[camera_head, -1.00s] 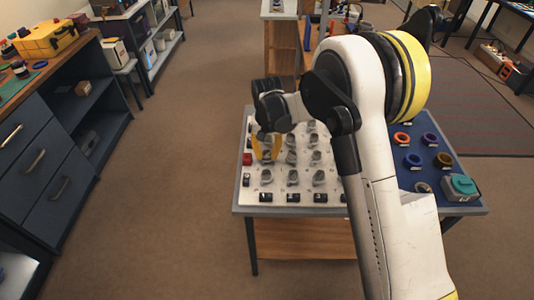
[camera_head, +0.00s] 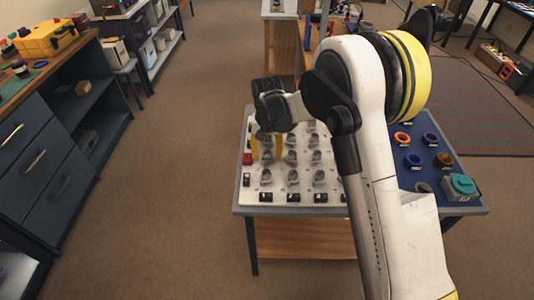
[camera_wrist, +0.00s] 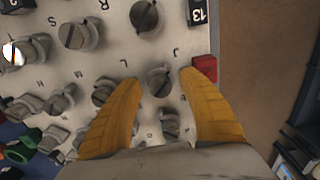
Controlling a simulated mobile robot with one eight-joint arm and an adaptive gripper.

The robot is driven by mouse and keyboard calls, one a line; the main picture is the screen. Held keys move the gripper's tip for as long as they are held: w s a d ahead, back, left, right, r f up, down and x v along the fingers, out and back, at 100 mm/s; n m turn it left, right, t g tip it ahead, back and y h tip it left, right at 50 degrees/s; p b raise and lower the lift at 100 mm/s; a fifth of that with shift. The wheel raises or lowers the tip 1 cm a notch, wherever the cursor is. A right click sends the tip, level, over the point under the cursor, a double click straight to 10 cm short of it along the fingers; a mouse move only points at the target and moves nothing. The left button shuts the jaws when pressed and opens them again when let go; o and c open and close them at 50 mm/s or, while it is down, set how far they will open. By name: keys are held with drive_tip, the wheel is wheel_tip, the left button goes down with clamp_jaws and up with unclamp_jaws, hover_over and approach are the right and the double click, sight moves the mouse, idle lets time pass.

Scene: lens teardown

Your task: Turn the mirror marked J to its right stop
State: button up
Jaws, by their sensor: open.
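A white panel (camera_head: 290,193) on the table carries rows of round grey mirror mounts, each with a dark slot across its top. My gripper (camera_head: 266,154) is over the panel's left side, with its yellow fingers pointing down. In the wrist view my gripper (camera_wrist: 159,80) is open, its two fingers on either side of one grey mirror mount (camera_wrist: 159,82). A small letter beside this mount looks like J, though it is turned and hard to read. Whether the fingertips touch the mount cannot be told.
Other mounts stand close by, such as one above (camera_wrist: 146,16) and one below (camera_wrist: 170,124) in the wrist view. A red block (camera_wrist: 205,68) sits at the panel's edge near one fingertip. A blue mat (camera_head: 425,172) with coloured rings lies right of my arm.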

sight(268, 154)
wheel_tip(268, 154, up, 12)
idle(0.4)
idle(0.3)
drive_tip(key=s+d+r+t, duration=0.4)
drive_tip(key=s+d+r, duration=0.8)
drive_tip(key=s, duration=0.1)
drive_tip(key=s+d+f+t, duration=0.1)
drive_tip(key=s+d, duration=0.2)
drive_tip(key=s, duration=0.4)
drive_tip(key=s+d+f+t, duration=0.1)
drive_tip(key=s+d+t, duration=0.1)
drive_tip(key=s, duration=0.5)
drive_tip(key=shift+d+f+n, duration=0.2)
drive_tip(key=shift+d+n, duration=0.1)
drive_tip(key=shift+d, duration=0.35)
